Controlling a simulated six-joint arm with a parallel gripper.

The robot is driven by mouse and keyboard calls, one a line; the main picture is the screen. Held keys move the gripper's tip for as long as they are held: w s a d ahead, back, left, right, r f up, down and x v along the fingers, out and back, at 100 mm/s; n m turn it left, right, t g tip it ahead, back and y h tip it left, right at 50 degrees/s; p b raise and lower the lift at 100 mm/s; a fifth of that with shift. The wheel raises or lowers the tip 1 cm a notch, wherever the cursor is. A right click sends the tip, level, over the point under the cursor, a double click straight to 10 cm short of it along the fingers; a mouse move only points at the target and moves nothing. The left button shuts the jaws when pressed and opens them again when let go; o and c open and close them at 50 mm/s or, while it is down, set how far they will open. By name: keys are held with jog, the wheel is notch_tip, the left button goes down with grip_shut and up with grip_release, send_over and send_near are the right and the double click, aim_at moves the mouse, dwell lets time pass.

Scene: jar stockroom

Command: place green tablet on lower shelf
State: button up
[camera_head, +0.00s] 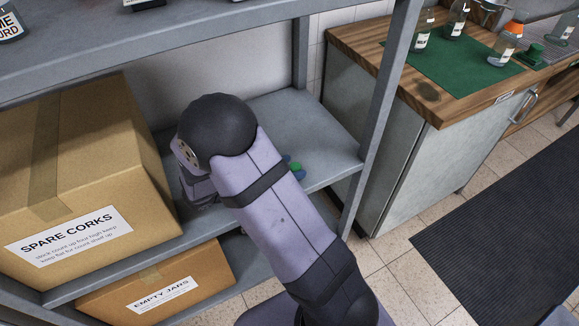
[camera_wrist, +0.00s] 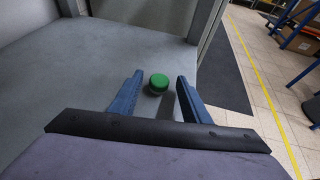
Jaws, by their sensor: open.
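The green tablet (camera_wrist: 158,83) is a small, round, thick disc on the grey shelf board (camera_wrist: 80,65) in the wrist view. It lies between the blue fingers of my gripper (camera_wrist: 160,77), near their tips, with a visible gap on both sides. My gripper is open and not closed on it. In the head view only a bit of the green tablet (camera_head: 296,166) shows beside the blue fingertips, behind my arm. The shelf (camera_head: 325,140) there is the one below the upper shelf board (camera_head: 200,35). My arm hides most of the gripper.
A "SPARE CORKS" box (camera_head: 70,170) fills the shelf's left side. An "EMPTY JARS" box (camera_head: 165,285) stands below. A shelf post (camera_head: 385,100) rises at right. Beyond it, a wooden counter (camera_head: 365,50) carries a green mat (camera_head: 450,65) with bottles. The shelf around the tablet is clear.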

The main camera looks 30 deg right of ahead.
jog(key=v, duration=0.2)
jog(key=shift+a+r, duration=0.15)
jog(key=shift+a, duration=0.15)
notch_tip(320, 180, up, 5)
jog(key=shift+d+r+p, duration=0.1)
jog(key=shift+r+p, duration=0.05)
jog(key=shift+p, duration=0.75)
jog(key=shift+r, duration=0.75)
jog(key=s+m+g, duration=0.1)
jog(key=s+f+m+y, duration=0.1)
jog(key=s, duration=0.1)
jog(key=s+d+f+m+g+y, duration=0.1)
jog(key=s, duration=0.1)
jog(key=shift+s+m+g, duration=0.2)
jog(key=shift+m+g, duration=0.1)
jog(key=s+a+f+m+y, duration=0.4)
jog(key=s+a+m+y, duration=0.5)
jog(key=m, duration=0.7)
jog(key=shift+s+a+y, duration=0.4)
jog(key=shift+a+y, duration=0.25)
jog(key=shift+y, duration=0.45)
